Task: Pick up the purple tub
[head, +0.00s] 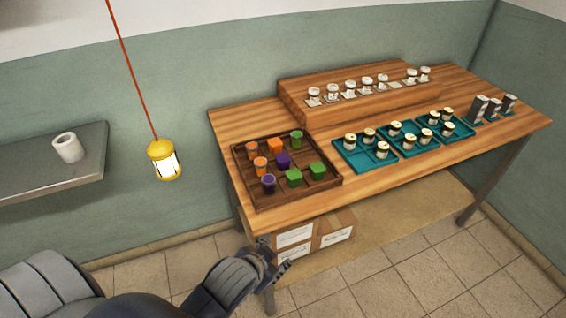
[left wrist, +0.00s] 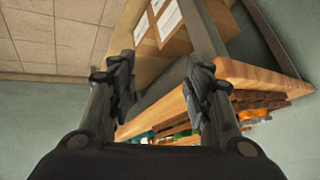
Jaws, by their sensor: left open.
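A dark wooden sectioned tray (head: 327,187) on the left end of the table holds several small orange, green and purple items. Two are purple: a purple item (head: 283,160) near the tray's middle and a purple tub with a paler top (head: 268,184) at the near left. My left gripper (head: 277,264) is below and in front of the table's near left corner, apart from the tray. In the left wrist view the left gripper (left wrist: 158,92) is open and empty, facing the table edge. The purple items cannot be made out there. My right gripper is not in view.
The wooden table (head: 225,124) also bears teal trays (head: 353,157) with jars and a raised wooden step (head: 290,92). Cardboard boxes (head: 337,229) stand on the lower shelf. A yellow lantern (head: 163,160) hangs left of the table, near a grey wall shelf (head: 30,180).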

